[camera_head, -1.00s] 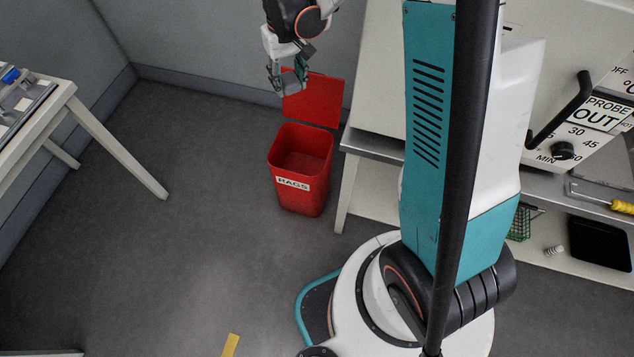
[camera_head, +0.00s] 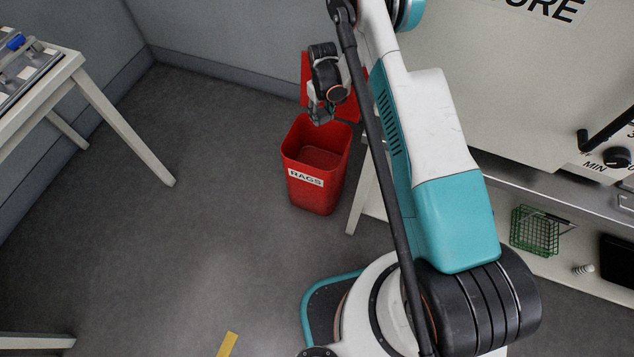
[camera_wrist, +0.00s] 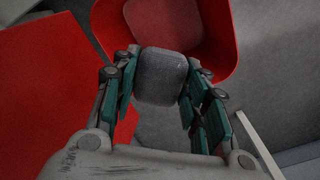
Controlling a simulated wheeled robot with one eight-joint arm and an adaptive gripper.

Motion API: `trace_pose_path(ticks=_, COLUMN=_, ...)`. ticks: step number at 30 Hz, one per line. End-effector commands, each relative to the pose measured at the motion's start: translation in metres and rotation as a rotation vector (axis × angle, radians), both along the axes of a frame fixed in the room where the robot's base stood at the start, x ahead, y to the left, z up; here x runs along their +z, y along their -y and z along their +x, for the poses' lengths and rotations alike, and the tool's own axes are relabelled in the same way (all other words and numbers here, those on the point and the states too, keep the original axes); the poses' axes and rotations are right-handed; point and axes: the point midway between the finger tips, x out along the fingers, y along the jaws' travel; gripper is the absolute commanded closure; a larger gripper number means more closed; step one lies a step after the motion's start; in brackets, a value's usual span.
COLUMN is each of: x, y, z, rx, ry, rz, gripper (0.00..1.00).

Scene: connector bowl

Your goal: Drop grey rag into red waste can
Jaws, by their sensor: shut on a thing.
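The red waste can (camera_head: 318,193) stands on the floor with its lid open and a "RAGS" label on its front. My gripper (camera_head: 320,116) is above the rear part of the can's opening, in front of the raised red lid. In the wrist view my gripper (camera_wrist: 160,95) is shut on the grey rag (camera_wrist: 160,76), which looks like a small rounded grey block between the teal finger pads. Beyond the rag the wrist view shows the can's red rim and inside (camera_wrist: 222,45). In the head view the rag is hard to make out at the fingertips.
A white table (camera_head: 98,98) stands at the left. A bench (camera_head: 368,200) with a large pale cabinet stands right of the can, close to it. A green wire basket (camera_head: 535,230) sits on the lower shelf. The floor (camera_head: 210,200) left of the can is clear.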

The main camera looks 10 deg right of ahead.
Motion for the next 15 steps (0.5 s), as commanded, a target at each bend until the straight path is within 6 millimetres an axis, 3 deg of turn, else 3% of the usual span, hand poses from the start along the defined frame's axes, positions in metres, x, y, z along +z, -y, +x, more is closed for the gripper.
trace_pose_path(ticks=15, x=-0.038, y=0.0, z=0.001, rx=0.009, ry=0.0, rz=0.0, gripper=0.82)
